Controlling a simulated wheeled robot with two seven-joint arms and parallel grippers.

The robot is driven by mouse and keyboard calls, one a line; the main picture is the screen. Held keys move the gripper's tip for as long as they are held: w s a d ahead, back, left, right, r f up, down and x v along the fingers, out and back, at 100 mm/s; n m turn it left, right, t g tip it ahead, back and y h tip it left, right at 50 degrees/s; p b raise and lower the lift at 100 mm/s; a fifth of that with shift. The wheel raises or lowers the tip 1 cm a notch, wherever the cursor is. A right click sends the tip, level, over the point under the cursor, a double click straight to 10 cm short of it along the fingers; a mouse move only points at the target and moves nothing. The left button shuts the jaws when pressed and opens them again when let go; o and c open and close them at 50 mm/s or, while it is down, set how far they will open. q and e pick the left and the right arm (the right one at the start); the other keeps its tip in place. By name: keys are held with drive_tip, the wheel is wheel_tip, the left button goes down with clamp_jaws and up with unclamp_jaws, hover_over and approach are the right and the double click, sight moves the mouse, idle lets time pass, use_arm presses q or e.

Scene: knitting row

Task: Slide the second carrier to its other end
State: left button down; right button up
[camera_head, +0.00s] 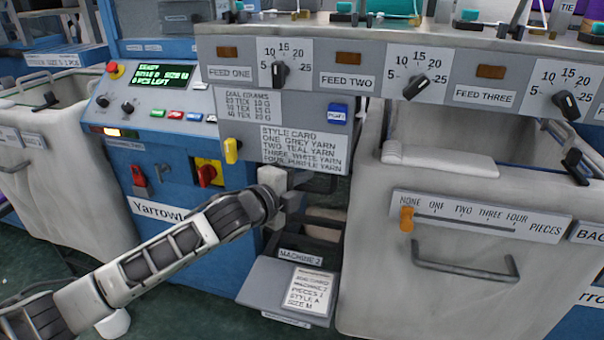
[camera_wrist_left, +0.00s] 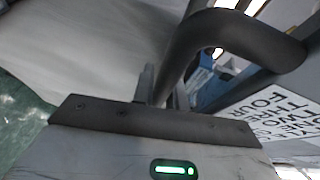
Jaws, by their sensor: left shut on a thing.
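My left gripper (camera_head: 293,192) is at the lower front of the middle machine, just below the style card (camera_head: 303,148). In the left wrist view, its two fingers (camera_wrist_left: 163,92) are closed on a dark bent bar (camera_wrist_left: 235,32). The bar runs up from between the fingers and bends to the right. In the head view the fingertips are small and partly hidden by my own wrist, so what the bar belongs to is unclear. I cannot pick out the second carrier for certain. My right gripper is in neither view.
A large pale bin (camera_head: 440,290) with a dark handle stands to the right, another bin (camera_head: 70,180) to the left. A blue control panel (camera_head: 160,105) is left of the gripper. A grey shelf (camera_head: 262,288) with a job card juts out below.

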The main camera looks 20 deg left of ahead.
use_arm(q)
wheel_tip(320, 180, down, 2)
drive_tip(key=shift+s+f, duration=0.1)
drive_tip(key=shift+s, duration=0.05)
idle(0.3)
drive_tip(key=c, duration=1.4)
unclamp_jaws()
drive_tip(key=shift+r, duration=0.2)
drive_tip(key=v, duration=1.5)
drive_tip(key=shift+s+a+r, duration=0.2)
drive_tip(key=shift+s+a, duration=0.05)
drive_tip(key=shift+s, duration=0.05)
